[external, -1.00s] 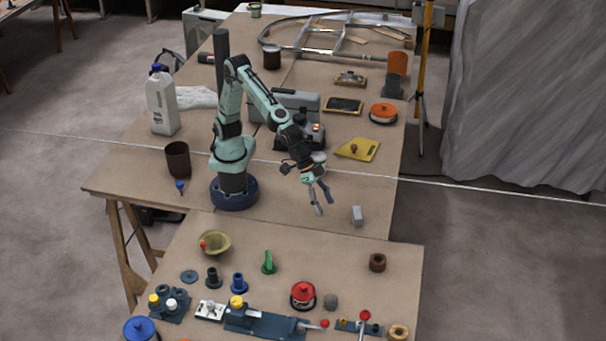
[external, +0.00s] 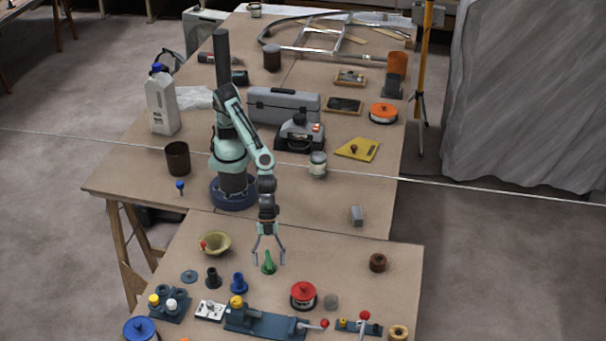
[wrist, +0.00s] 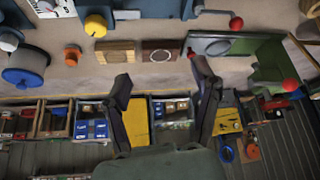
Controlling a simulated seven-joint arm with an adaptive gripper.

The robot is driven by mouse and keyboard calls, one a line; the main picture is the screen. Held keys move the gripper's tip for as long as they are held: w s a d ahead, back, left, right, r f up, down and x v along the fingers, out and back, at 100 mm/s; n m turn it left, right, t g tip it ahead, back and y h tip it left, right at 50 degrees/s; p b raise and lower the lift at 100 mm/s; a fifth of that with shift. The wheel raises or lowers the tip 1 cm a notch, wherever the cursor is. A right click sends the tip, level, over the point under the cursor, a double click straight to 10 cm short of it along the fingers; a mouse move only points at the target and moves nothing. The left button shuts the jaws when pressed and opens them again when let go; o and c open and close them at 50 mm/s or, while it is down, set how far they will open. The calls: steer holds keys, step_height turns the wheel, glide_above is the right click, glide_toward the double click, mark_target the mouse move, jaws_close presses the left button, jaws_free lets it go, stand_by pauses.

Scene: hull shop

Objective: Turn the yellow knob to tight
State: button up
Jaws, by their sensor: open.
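A yellow knob (external: 237,302) sits on top of a blue clamp-like fixture (external: 270,324) on the near table. A yellow knob, apparently the same one, shows at the upper left of the wrist view (wrist: 95,25). Another yellow knob (external: 153,300) stands beside a white knob (external: 171,304) on a blue block at the near left. My gripper (external: 269,262) is open, pointing down with its fingers apart, behind the fixture and near a green upright piece (external: 268,264). In the wrist view my gripper (wrist: 162,75) is empty, and neither finger touches the yellow knob.
A dark blue cup (external: 239,283) and a black one (external: 213,279) stand behind. The near table's right rear is mostly clear.

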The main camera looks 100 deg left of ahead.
steer(key=m+g+y, duration=0.1)
steer(key=m, duration=0.1)
glide_toward(237, 300)
step_height(237, 300, down, 2)
steer(key=x, duration=0.7)
steer(key=shift+d, duration=0.4)
jaws_close()
